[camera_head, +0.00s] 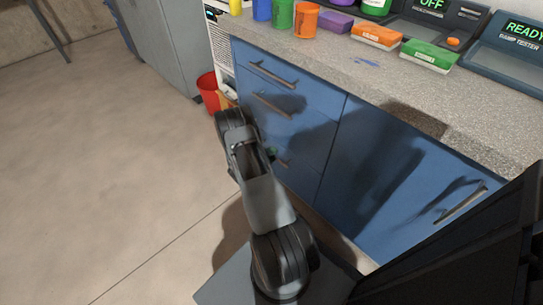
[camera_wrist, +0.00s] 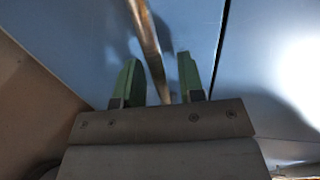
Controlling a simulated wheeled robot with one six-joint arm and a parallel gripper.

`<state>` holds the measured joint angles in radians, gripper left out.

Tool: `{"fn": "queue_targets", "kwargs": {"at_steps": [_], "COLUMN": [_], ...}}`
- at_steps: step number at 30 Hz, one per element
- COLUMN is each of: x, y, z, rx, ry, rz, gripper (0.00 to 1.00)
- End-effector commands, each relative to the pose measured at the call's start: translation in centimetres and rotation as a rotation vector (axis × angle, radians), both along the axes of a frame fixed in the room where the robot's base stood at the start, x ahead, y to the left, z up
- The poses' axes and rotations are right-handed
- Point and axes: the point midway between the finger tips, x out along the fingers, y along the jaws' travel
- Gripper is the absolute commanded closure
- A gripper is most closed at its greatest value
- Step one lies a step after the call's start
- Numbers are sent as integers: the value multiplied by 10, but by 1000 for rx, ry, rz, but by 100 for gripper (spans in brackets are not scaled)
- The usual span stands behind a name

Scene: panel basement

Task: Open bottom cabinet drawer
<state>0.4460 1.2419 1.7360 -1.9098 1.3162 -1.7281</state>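The blue cabinet has a stack of three drawers on its left side. The bottom drawer (camera_head: 303,178) is the lowest front and looks closed, flush with the fronts above. Its metal handle (camera_head: 284,163) is partly hidden behind my arm. In the wrist view a bar handle (camera_wrist: 150,40) runs down between the two green fingers of my gripper (camera_wrist: 158,78). The fingers are apart, with a gap on both sides of the bar. Whether the bar lies fully between them in depth is hard to tell. In the head view my gripper (camera_head: 271,153) is mostly hidden by my arm.
The upper drawer handles (camera_head: 273,74) and (camera_head: 273,105) sit above. A cabinet door (camera_head: 400,180) is to the right. A red bin (camera_head: 208,93) stands left of the cabinet. The counter (camera_head: 330,58) holds cups, boxes and testers. The floor (camera_head: 100,160) at left is clear.

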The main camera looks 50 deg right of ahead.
Motion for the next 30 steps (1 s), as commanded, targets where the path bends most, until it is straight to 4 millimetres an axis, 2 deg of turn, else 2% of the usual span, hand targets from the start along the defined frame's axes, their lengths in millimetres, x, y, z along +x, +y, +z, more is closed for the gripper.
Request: {"fn": "queue_targets", "kwargs": {"at_steps": [7, 18, 30], "x": [0, 0, 1], "y": [0, 0, 1], "z": [0, 0, 0], "rx": [0, 0, 0], "ry": [0, 0, 0], "rz": [0, 0, 0], "gripper": [66, 100, 100]}}
